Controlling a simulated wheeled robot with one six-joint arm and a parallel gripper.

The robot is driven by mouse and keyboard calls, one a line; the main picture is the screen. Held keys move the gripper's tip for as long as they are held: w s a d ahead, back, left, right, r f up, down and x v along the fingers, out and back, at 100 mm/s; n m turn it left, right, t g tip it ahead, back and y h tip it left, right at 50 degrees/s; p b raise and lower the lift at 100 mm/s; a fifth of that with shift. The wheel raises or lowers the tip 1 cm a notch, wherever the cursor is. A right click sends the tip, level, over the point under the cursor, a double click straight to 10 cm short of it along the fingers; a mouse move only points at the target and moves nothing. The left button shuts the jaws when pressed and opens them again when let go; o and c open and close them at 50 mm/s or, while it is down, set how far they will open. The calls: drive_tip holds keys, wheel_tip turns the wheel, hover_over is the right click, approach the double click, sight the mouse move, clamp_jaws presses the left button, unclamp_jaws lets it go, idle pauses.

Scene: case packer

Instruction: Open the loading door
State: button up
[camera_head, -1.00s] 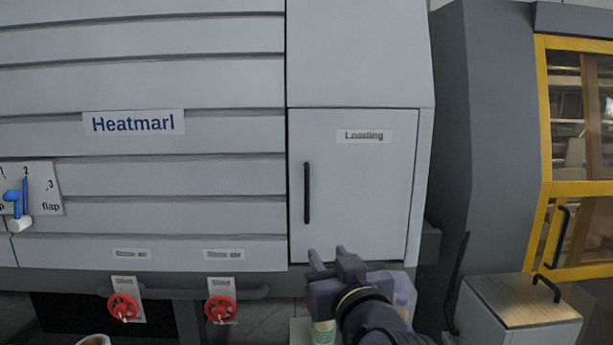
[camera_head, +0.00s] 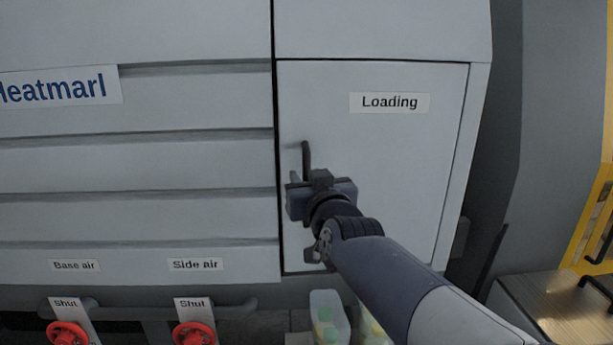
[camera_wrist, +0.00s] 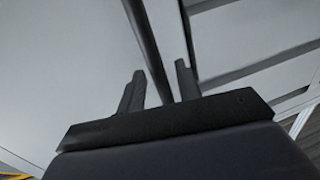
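The loading door (camera_head: 400,165) is a flat grey panel labelled "Loading", and it is closed flush in the machine front. Its black vertical bar handle (camera_head: 306,157) is near the door's left edge; the lower part is hidden behind my gripper (camera_head: 302,180). In the wrist view the handle (camera_wrist: 147,38) runs down between the two fingers of my gripper (camera_wrist: 158,82). The fingers are apart, with a gap on either side of the bar. I cannot tell how deep the bar sits between them.
Two red valve knobs (camera_head: 194,335) marked "Shut" are at the lower left, under a horizontal rail. Clear containers (camera_head: 328,318) stand below the door.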

drive_tip(key=shift+w+a, duration=0.1)
drive_tip(key=shift+w, duration=0.5)
drive_tip(key=shift+c, duration=0.3)
clamp_jaws()
